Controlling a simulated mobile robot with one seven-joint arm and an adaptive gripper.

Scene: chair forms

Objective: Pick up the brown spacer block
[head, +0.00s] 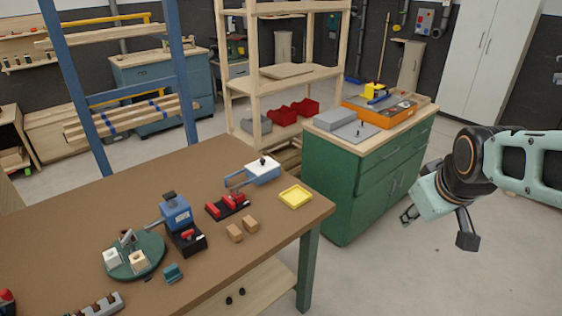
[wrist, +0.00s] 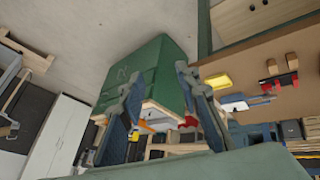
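Two small brown blocks, (head: 235,232) and (head: 251,223), sit close together on the brown workbench (head: 80,215), near its front right part. I cannot tell which one is the spacer block. Both also show at the upper right of the wrist view, (wrist: 272,66) and (wrist: 292,61). My gripper (head: 437,227) hangs in the air to the right of the bench, well away from the blocks. Its fingers are spread with nothing between them. In the wrist view the two fingers (wrist: 163,92) stand apart.
A yellow tray (head: 296,196) lies right of the blocks. A red and black fixture (head: 229,206) and a blue vise (head: 176,214) stand behind and left. A green cabinet (head: 340,188) stands beyond the bench's right end. Open floor (head: 400,270) lies under my gripper.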

